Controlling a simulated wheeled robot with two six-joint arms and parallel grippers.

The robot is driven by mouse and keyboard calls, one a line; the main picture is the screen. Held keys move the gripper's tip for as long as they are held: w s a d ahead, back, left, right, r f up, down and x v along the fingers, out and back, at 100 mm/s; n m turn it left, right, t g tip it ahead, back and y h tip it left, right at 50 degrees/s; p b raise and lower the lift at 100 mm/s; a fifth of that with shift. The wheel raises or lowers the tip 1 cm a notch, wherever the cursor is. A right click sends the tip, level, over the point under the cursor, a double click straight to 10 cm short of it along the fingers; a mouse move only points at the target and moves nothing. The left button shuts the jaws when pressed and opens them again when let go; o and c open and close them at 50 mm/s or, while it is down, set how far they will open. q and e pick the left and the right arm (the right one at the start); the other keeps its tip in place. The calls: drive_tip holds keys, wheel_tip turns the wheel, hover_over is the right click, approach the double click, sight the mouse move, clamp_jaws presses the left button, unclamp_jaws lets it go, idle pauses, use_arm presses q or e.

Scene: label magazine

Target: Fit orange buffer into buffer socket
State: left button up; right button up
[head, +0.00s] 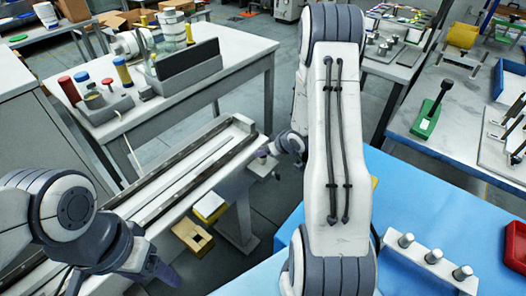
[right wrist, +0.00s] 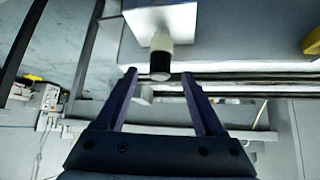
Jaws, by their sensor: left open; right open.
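I cannot pick out an orange buffer or a buffer socket for certain in either view. In the right wrist view, a short cylinder (right wrist: 161,55), pale with a black end, juts from a white block (right wrist: 165,20). My open right gripper (right wrist: 159,73) has its fingertips on either side of the black end; I cannot tell whether they touch it. In the head view the right gripper (head: 263,152) is small, at the far end of the long rail bench (head: 185,175). My left gripper (head: 166,275) is open at the lower left, with nothing seen in it.
A back table (head: 175,105) holds red, blue and yellow-banded cylinders. Yellow boxes (head: 192,238) lie under the rail bench. A blue-topped table (head: 440,215) at right bears a rack of pegs (head: 425,265) and a red bin (head: 516,248). My right arm hides the middle.

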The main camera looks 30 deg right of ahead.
drive_tip(key=v, duration=0.6)
drive_tip(key=shift+p, duration=0.3)
drive_tip(key=shift+w+a, duration=0.1)
drive_tip(key=s+a+r+n+g+h+p, duration=0.1)
drive_tip(key=s+a+r+n+g, duration=0.1)
drive_tip(key=a+r, duration=0.5)
drive_tip(key=s+a+r+n+g, duration=0.1)
drive_tip(key=s+a+r, duration=0.15)
drive_tip(key=a, duration=0.95)
drive_tip(key=s+a+r+n+g, duration=0.1)
drive_tip(key=s+a+r+g, duration=0.1)
drive_tip(key=s+a, duration=0.4)
drive_tip(key=s+a+r+n+g+y, duration=0.1)
drive_tip(key=s+a, duration=0.5)
drive_tip(key=s, duration=0.8)
wheel_tip(320, 180, up, 4)
drive_tip(key=shift+s+f+n+g+p, duration=0.2)
drive_tip(key=shift+s+n+g+p, duration=0.25)
drive_tip(key=shift+n+g, duration=0.55)
drive_tip(key=shift+w+a+m, duration=0.1)
drive_tip(key=shift+a+m, duration=0.05)
drive_tip(key=shift+m, duration=0.15)
